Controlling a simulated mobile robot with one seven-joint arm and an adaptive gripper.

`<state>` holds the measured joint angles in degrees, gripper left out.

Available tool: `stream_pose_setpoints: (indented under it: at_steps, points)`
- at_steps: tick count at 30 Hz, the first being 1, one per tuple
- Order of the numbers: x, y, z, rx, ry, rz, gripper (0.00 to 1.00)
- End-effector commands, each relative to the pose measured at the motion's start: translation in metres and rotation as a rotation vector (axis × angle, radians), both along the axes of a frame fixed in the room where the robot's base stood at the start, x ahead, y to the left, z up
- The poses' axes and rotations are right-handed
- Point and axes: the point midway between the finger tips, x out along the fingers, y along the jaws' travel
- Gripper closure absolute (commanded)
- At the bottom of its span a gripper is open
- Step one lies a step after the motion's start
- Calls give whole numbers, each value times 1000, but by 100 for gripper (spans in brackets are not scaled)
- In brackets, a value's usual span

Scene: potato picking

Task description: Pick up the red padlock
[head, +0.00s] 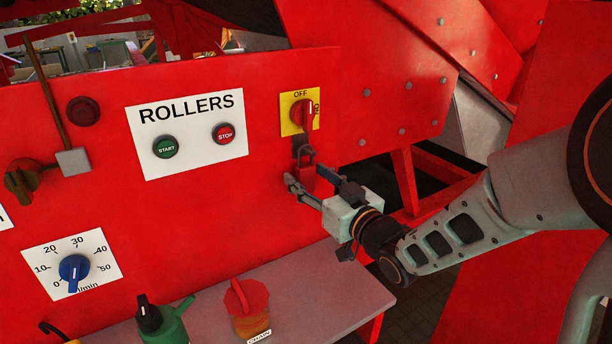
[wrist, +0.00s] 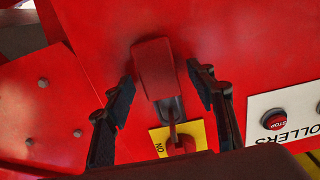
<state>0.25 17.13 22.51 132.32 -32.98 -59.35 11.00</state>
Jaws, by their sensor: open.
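The red padlock (head: 307,174) hangs just below the red and yellow OFF rotary switch (head: 300,112) on the red machine panel. In the wrist view the padlock body (wrist: 155,70) is near the middle, with its dark shackle below it in the picture, toward the yellow switch plate (wrist: 160,140). My gripper (head: 313,181) is open in front of the panel, one finger on each side of the padlock. In the wrist view my gripper (wrist: 160,90) shows a visible gap between each finger and the padlock body. Whether the fingers reach its full depth I cannot tell.
The ROLLERS plate (head: 190,130) with start and stop buttons is left of the switch. A blue dial (head: 74,268) is lower left. Below, a grey shelf (head: 325,290) holds a green bottle (head: 168,325) and a red-topped chain container (head: 247,305).

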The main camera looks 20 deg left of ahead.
Motion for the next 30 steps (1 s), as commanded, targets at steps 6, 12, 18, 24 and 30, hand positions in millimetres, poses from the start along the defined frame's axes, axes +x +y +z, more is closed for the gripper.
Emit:
stream_pose_setpoints:
  at_steps: [6, 12, 18, 24, 30]
  points:
    - [0, 0, 0, 0, 0, 0, 52]
    - [0, 0, 0, 0, 0, 0, 74]
    - [0, 0, 0, 0, 0, 0, 96]
    - [0, 0, 0, 0, -1, 0, 96]
    - [1, 2, 3, 0, -1, 0, 96]
